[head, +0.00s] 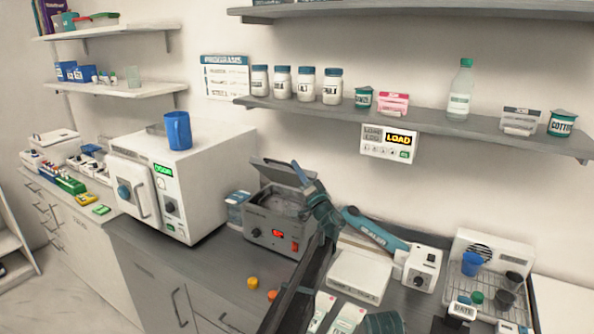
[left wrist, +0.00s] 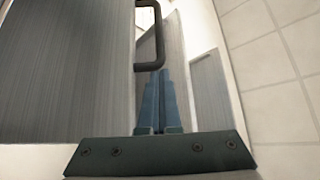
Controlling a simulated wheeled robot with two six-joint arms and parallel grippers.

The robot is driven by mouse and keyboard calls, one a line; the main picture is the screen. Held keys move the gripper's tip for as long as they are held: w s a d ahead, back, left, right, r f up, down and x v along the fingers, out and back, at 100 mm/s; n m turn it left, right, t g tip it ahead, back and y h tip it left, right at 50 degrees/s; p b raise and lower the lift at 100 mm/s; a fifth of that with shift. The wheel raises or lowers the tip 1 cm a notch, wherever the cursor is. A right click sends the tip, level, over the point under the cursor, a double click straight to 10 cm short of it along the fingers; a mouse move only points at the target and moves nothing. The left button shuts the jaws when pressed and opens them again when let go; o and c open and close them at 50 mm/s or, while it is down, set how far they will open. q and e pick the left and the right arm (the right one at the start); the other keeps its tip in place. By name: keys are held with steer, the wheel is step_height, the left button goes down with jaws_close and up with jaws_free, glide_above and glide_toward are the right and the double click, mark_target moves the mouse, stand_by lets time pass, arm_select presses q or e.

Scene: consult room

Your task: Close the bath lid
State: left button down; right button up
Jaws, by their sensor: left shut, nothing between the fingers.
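The bath (head: 275,228) is a grey box with a red display, on the counter right of the white steriliser. Its lid (head: 283,172) stands raised at the back, tilted open, and the basin shows beneath it. My left gripper (head: 297,166) is shut and empty, its blue fingers pointing up at the right end of the lid. I cannot tell whether they touch it. In the left wrist view the shut fingers (left wrist: 160,75) point toward a dark loop handle (left wrist: 157,38) beside a grey brushed panel (left wrist: 65,70).
The white steriliser (head: 180,190) with a blue jug (head: 178,130) stands left of the bath. A sealer (head: 375,228) with a teal arm lies to the right. A shelf (head: 420,122) with jars runs above. Yellow and orange caps (head: 253,283) lie in front.

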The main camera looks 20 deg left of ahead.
arm_select(q)
steer(key=s+a+f+n+g+y+b, duration=0.1)
steer(key=s+f+n+b, duration=0.1)
steer(key=f+b, duration=0.6)
steer(key=s+f+n+y+b, duration=0.2)
steer(key=s+f+b, duration=0.3)
steer(key=f+b, duration=0.3)
steer(key=shift+s+a+f+g+b, duration=0.2)
steer(key=shift+a+g+b, duration=0.2)
steer(key=shift+b, duration=0.4)
steer(key=shift+s+f, duration=0.1)
steer(key=s+d, duration=0.7)
steer(key=d, duration=0.3)
steer(key=shift+s+d, duration=0.25)
steer(key=shift+d, duration=0.05)
steer(key=shift+f, duration=0.15)
